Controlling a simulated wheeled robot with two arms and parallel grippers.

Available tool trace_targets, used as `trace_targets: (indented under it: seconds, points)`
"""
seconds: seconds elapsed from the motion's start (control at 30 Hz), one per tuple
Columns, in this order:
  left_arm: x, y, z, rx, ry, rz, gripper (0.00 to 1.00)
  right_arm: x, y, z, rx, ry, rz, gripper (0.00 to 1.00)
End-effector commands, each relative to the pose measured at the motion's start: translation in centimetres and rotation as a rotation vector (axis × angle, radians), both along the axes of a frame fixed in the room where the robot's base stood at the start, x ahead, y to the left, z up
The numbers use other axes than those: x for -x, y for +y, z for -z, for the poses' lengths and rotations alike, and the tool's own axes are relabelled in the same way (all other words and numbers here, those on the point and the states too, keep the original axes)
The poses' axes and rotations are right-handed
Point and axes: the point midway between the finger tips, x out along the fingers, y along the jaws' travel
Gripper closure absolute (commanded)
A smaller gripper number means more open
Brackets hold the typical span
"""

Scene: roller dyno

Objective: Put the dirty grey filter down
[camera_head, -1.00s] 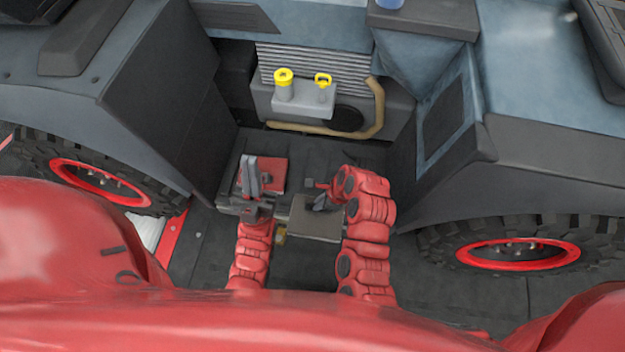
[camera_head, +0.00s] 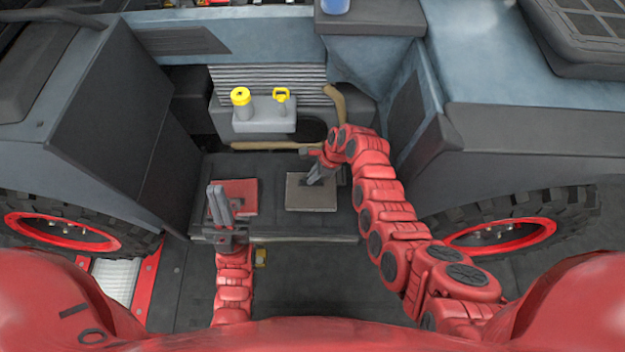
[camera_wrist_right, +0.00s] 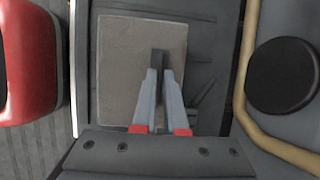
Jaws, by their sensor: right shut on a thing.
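The dirty grey filter (camera_head: 300,198) is a flat, brownish-grey square over the dark ledge in front of the engine. In the right wrist view the filter (camera_wrist_right: 118,70) lies flat below the fingers, with a dark upright tab in its middle. My right gripper (camera_head: 314,180) is shut on that tab, and its fingers (camera_wrist_right: 160,80) hide part of it. Whether the filter rests fully on the ledge is hard to tell. My left gripper (camera_head: 218,190) points upward in front of a red square piece (camera_head: 240,192); its finger gap is unclear.
The dark ledge (camera_head: 275,222) has bare room between the red piece and the filter. Behind it stand a grey reservoir with yellow caps (camera_head: 262,122) and a tan hose (camera_head: 335,105). Dark side panels and tyres (camera_head: 500,235) flank the bay.

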Motion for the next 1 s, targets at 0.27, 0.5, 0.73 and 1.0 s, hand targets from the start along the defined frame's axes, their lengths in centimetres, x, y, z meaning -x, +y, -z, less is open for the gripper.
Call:
trace_targets:
  seconds: [0.27, 0.5, 0.73, 1.0]
  points:
    - [0.0, 0.0, 0.9, 0.0, 0.0, 0.0, 1.0, 0.1, -0.1, 3.5, 0.001, 0.002, 0.002, 1.0]
    - [0.0, 0.0, 0.8, 0.0, 0.0, 0.0, 1.0, 0.1, 0.0, 3.5, 0.0, -0.001, 0.001, 1.0]
    - [0.0, 0.0, 0.9, 0.0, 0.0, 0.0, 1.0, 0.1, 0.0, 3.7, 0.0, 0.0, 0.001, 0.7]
    - [0.0, 0.0, 0.9, 0.0, 0.0, 0.0, 1.0, 0.1, 0.0, 3.7, 0.0, 0.0, 0.001, 0.6]
